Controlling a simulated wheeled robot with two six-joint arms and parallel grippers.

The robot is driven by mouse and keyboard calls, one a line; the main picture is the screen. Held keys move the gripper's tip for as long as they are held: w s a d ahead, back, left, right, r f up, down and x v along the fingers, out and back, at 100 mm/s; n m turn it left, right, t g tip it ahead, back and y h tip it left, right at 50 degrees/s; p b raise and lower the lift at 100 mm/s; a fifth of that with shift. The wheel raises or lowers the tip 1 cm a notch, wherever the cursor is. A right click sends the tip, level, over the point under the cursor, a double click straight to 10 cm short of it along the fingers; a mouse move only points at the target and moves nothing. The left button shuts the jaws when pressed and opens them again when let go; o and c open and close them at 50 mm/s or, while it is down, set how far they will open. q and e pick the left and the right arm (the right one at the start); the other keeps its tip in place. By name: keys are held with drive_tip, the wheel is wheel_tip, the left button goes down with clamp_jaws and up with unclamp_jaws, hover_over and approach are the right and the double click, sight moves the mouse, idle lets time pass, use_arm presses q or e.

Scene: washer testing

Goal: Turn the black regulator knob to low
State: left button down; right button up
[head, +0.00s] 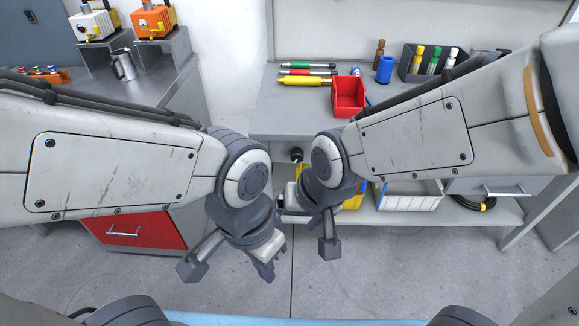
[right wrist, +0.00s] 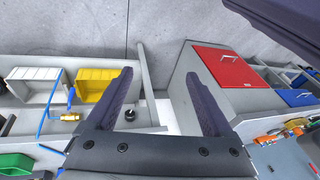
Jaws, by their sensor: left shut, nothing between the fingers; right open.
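The black regulator knob (head: 296,154) shows in the head view at the front edge of the workbench, in the gap between my two arms. In the right wrist view the black knob (right wrist: 130,115) is small, just inside the left finger near its base. My right gripper (right wrist: 158,76) is open, with its fingers spread and nothing between them. My left gripper (head: 265,268) is shut and empty, low over the floor and apart from the knob. The knob's setting marks cannot be read.
A red bin (head: 348,97), a blue cylinder (head: 385,69) and a dark bin of bottles stand on the workbench (head: 280,112). Yellow (right wrist: 93,84) and white (right wrist: 32,78) bins sit at the lower shelf. A red drawer cabinet (head: 139,231) is at left. The floor in front is clear.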

drive_tip(key=w+a+f+m+t+b, duration=0.2)
drive_tip(key=w+f+m+t+b, duration=0.2)
drive_tip(key=w+f+m+b, duration=0.7)
drive_tip(key=m+t+h+b, duration=0.3)
drive_tip(key=m+t+b, duration=0.8)
drive_tip(key=m, duration=0.6)
approach(297, 159)
drive_tip(key=w, duration=0.2)
drive_tip(key=w+b, duration=0.1)
drive_tip(key=w, duration=0.8)
use_arm(q)
wheel_tip(297, 159, down, 27)
drive_tip(key=shift+r, duration=0.2)
use_arm(e)
drive_tip(key=shift+f, duration=0.1)
clamp_jaws()
